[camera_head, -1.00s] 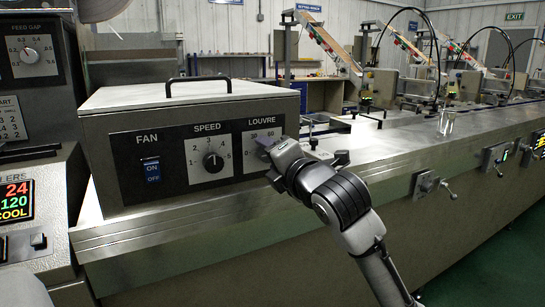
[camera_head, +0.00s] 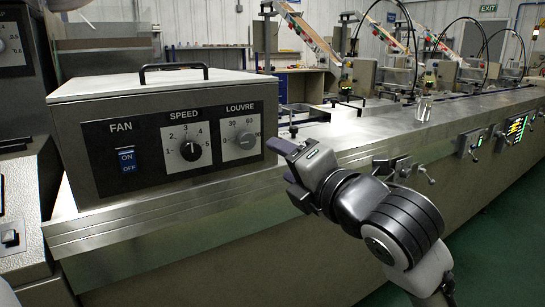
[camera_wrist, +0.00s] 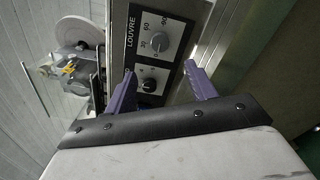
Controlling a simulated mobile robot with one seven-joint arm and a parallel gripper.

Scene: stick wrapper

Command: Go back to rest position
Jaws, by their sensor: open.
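My gripper (camera_head: 285,147) is in front of the right end of the control box (camera_head: 80,96), apart from it. In the wrist view its two purple fingers (camera_wrist: 160,92) are spread with nothing between them. The louvre knob (camera_head: 245,139) is on the box's black panel, and it also shows in the wrist view (camera_wrist: 159,43). The speed knob (camera_head: 190,150) and the blue fan switch (camera_head: 128,160) are to its left. My arm reaches in from the lower right.
The long metal machine bed (camera_head: 400,137) runs to the far right, with valve handles (camera_head: 470,150) on its side. A glass-like item (camera_head: 424,108) stands on the bed. Green floor (camera_head: 500,215) is free at the lower right.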

